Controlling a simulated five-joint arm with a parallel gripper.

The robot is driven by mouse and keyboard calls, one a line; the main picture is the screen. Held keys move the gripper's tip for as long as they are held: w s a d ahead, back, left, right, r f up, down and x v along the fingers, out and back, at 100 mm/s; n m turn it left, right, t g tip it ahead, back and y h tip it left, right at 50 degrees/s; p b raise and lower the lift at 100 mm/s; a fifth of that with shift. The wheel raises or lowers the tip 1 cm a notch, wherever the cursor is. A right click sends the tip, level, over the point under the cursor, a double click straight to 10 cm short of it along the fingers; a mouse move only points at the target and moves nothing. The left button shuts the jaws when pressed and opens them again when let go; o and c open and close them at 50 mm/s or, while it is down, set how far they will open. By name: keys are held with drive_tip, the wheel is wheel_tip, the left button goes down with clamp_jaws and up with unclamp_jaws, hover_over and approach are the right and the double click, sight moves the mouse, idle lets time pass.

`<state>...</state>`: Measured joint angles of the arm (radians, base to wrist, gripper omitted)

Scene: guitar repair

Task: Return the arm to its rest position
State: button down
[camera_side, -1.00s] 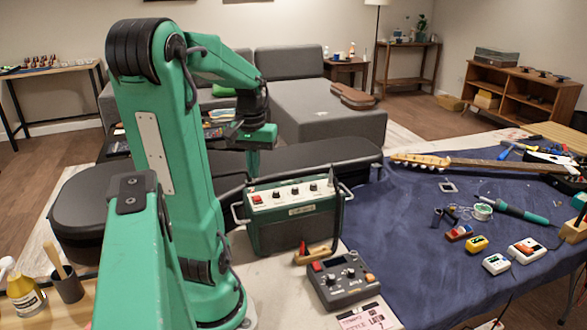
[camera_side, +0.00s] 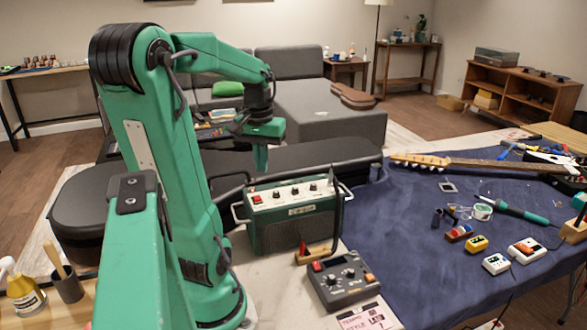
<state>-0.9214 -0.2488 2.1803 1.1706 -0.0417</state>
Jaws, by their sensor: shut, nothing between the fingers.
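My green arm rises from its base at the left of the side view and bends over to the right at the top. My gripper (camera_side: 261,158) hangs from its end and points down. It is shut and empty.
A grey control box (camera_side: 343,279) stands in front of the amplifier. A guitar neck (camera_side: 480,163) and several small tools lie on the blue cloth (camera_side: 395,255) at right. A bottle (camera_side: 25,294) and a dark cup (camera_side: 68,286) stand at the lower left.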

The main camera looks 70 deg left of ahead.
drive_tip(key=w+d+m+t, duration=0.2)
drive_tip(key=d+m, duration=0.3)
drive_tip(key=d, duration=0.6)
drive_tip(key=w+d+r+m+t, duration=0.1)
drive_tip(key=w+d+m+t, duration=0.2)
drive_tip(key=d+m, duration=0.3)
drive_tip(key=shift+w+d+r, duration=0.2)
drive_tip(key=shift+d+r, duration=0.1)
drive_tip(key=shift+d, duration=2.45)
